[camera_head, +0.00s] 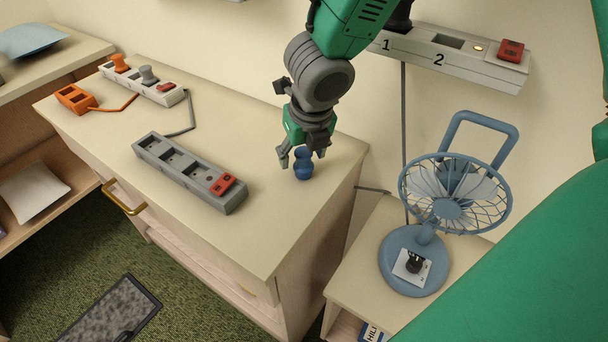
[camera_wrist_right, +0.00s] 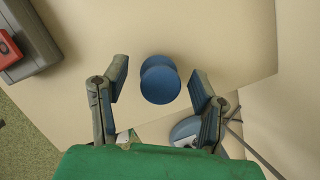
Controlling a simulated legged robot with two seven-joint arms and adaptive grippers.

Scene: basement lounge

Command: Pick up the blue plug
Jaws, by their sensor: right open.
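The blue plug (camera_head: 303,168) stands upright on the cabinet top, near its right end. In the right wrist view the blue plug (camera_wrist_right: 160,80) shows from above, between the two fingers and a little beyond their tips. My right gripper (camera_head: 302,157) is open and points down at the plug, with one finger to its left and the other partly behind its upper right. The right wrist view shows the gripper (camera_wrist_right: 160,88) with its fingers wide apart and a gap on each side of the plug. My left gripper is not in view.
A grey power strip (camera_head: 190,171) with a red switch lies left of the plug. A white strip (camera_head: 143,83) with plugs and an orange socket block (camera_head: 75,99) lie farther left. A wall strip (camera_head: 450,58) hangs behind. A blue fan (camera_head: 415,258) stands on a lower table.

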